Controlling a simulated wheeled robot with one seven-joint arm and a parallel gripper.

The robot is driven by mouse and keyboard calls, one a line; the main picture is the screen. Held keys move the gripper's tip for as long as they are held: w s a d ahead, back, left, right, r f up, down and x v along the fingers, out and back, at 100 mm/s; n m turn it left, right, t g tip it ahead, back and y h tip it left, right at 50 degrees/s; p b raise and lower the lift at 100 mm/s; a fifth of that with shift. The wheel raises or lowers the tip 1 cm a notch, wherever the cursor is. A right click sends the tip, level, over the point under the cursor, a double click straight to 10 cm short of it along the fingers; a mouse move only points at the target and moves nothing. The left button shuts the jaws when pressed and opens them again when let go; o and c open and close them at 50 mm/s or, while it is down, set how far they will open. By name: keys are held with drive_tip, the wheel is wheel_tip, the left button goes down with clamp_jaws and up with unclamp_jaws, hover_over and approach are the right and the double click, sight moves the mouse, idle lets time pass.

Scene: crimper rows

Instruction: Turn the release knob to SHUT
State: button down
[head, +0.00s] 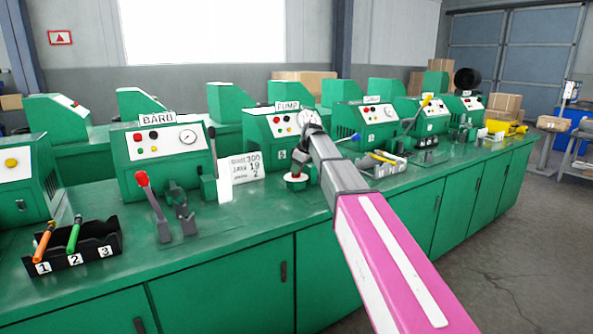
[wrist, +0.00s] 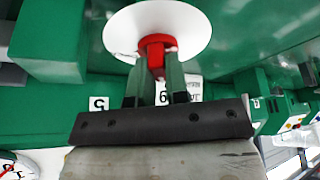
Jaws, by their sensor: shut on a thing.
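The release knob is a small red knob (wrist: 153,43) on a round white disc (wrist: 192,22), seen in the wrist view. I cannot read any SHUT marking or tell the knob's angle.
More green machines line the bench to the right. Bare bench top (head: 270,212) lies in front.

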drive_tip(key=shift+n+g, duration=0.5)
drive_tip(key=shift+n, duration=0.6)
drive_tip(key=c, duration=1.1)
unclamp_jaws()
drive_tip(key=v, duration=1.1)
drive_tip(key=shift+w+d+f, duration=0.1)
drive_tip(key=shift+d, duration=0.05)
